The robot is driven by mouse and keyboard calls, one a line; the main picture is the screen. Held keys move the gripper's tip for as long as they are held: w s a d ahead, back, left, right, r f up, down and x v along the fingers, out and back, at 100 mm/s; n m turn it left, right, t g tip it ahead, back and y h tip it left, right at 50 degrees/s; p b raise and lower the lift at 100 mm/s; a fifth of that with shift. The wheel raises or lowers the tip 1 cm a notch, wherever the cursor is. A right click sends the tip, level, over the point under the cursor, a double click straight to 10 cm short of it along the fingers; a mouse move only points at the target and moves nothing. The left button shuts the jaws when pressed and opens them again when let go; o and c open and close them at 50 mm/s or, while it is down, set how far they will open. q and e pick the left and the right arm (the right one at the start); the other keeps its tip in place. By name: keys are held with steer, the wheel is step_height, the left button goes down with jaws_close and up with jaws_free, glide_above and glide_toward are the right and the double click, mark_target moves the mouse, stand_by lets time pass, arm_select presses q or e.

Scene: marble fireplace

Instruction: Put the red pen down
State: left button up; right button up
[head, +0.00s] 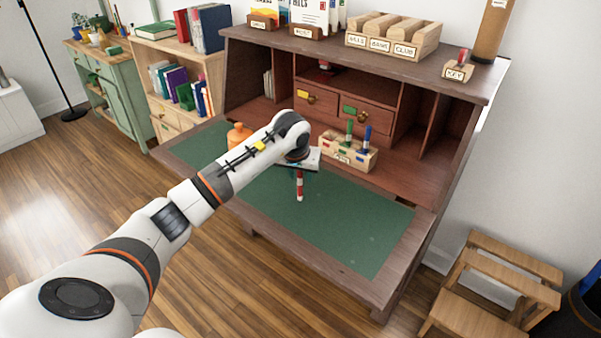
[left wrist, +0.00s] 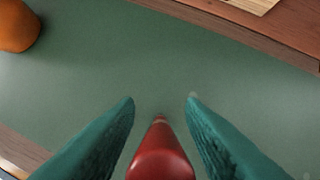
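The red pen (head: 299,186) hangs upright with its tip down below my left gripper (head: 298,165), over the green writing mat (head: 345,222) of the desk. It has a pale band. In the left wrist view the red pen (left wrist: 160,154) is between the two teal fingers of my left gripper (left wrist: 160,100), which are closed around it. Its upper part is cut off by the frame. I cannot tell whether its tip touches the mat. My right gripper is not in view.
A wooden pen holder (head: 340,153) with a green and a blue pen stands behind the mat. The mat's right and front parts are clear. A wooden chair (head: 490,290) is at right.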

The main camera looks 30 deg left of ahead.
arm_select(q)
steer(key=shift+r, duration=0.3)
steer(key=v, duration=1.1)
steer(key=shift+s+r, duration=0.25)
steer(key=shift+r, duration=0.05)
